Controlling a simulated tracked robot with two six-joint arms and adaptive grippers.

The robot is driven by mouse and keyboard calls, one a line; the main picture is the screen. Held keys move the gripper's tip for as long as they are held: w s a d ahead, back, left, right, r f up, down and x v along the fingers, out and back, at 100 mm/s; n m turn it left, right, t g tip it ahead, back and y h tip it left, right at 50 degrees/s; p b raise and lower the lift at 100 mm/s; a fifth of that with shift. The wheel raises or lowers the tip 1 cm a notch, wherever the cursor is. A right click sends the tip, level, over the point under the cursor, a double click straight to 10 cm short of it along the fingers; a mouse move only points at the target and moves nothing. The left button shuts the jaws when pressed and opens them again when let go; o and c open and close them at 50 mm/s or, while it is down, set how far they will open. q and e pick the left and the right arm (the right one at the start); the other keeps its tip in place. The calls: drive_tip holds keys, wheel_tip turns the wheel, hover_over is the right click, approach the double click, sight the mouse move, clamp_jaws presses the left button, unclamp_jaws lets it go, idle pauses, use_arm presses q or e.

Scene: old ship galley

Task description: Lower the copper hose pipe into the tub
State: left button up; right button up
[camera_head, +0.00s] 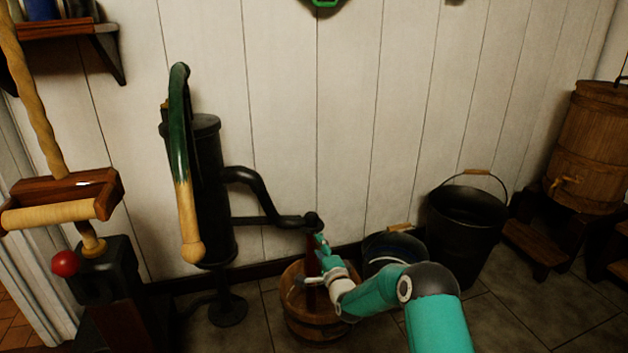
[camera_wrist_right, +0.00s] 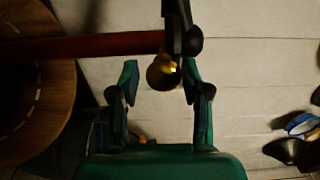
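A dark red-brown pipe, the copper hose pipe (camera_head: 311,243), hangs below the end of the black pump spout (camera_head: 270,221). My right gripper (camera_head: 318,250) is beside it and covers part of it. The wooden tub (camera_head: 300,325) stands on the floor below. In the right wrist view, the pipe (camera_wrist_right: 90,45) runs left from a black joint across the tub (camera_wrist_right: 50,110). A brass knob (camera_wrist_right: 163,75) at the joint lies between my right gripper's (camera_wrist_right: 160,82) open fingers, with gaps on both sides. I cannot tell how deep the pipe's lower end sits. My left gripper is out of view.
The black pump (camera_head: 207,195) with its green and wooden handle (camera_head: 181,150) stands left of the tub. A smaller bucket (camera_head: 385,246) and a large black bucket (camera_head: 465,225) stand to the right. A wooden barrel (camera_head: 590,150) is far right. The plank wall is close behind.

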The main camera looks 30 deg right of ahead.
drive_tip(key=o, duration=0.4)
drive_tip(key=shift+c, duration=0.2)
drive_tip(key=v, duration=1.1)
drive_tip(key=shift+p, duration=0.35)
drive_tip(key=shift+a+r, duration=0.1)
drive_tip(key=shift+r, duration=0.05)
